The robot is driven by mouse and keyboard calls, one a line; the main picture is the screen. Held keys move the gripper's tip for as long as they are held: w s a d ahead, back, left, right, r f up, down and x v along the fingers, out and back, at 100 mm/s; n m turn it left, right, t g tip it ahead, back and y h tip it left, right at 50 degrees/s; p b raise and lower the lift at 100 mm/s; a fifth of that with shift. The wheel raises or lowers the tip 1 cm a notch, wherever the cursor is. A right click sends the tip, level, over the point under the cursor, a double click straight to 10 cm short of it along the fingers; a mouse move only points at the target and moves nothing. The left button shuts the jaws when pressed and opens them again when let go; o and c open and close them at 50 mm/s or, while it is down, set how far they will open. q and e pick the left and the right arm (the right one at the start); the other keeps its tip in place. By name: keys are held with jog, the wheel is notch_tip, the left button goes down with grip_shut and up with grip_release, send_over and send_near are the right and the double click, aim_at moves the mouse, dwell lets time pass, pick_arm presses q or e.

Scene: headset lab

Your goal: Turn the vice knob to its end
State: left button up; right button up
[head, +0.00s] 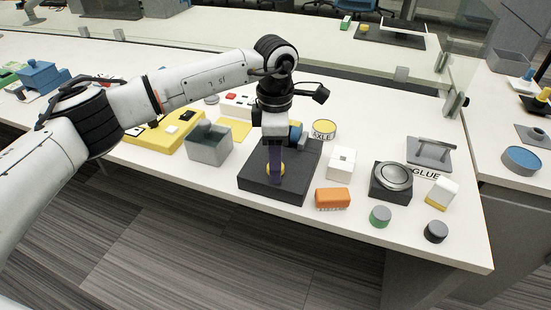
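My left arm reaches in from the left, and my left gripper (275,180) points down over a square black block (292,189) on the white table. A round yellow part (283,168), possibly a knob, shows beside and behind the dark fingers. The fingers hide much of it, so I cannot tell whether they touch or grip it. A blue part (296,131) shows just behind the gripper. I cannot tell for sure which thing is the vice; a blue device (39,76) stands at the far left. My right gripper is out of view.
To the right are an orange block (333,197), a white box (341,163), a black unit with a round top (391,181) and small cylinders. A glass partition stands behind right.

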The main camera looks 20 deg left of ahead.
pick_arm(q)
notch_tip(320, 180, up, 10)
jog(key=shift+r, duration=0.15)
dwell(0.6)
dwell(0.3)
